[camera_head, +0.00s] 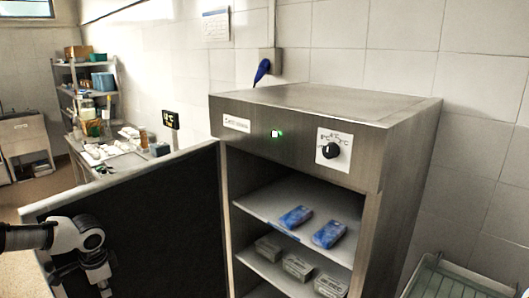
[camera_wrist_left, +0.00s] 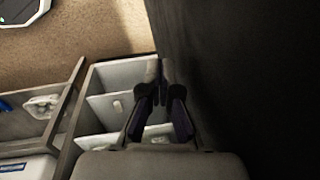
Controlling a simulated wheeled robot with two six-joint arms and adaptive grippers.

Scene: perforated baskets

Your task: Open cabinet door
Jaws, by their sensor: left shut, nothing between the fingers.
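The steel cabinet (camera_head: 290,118) stands at the center right in the head view. Its door (camera_head: 165,225) is swung wide open to the left, with its dark inner face showing. My left gripper (camera_head: 103,286) is low at the left, in front of the door's inner face. In the left wrist view its fingers (camera_wrist_left: 158,75) are together and empty, beside a dark panel (camera_wrist_left: 255,70) that looks like the door. I cannot tell whether they touch it. My right gripper is not in view.
A cluttered bench (camera_head: 112,155) and shelf rack (camera_head: 88,80) stand at the back left.

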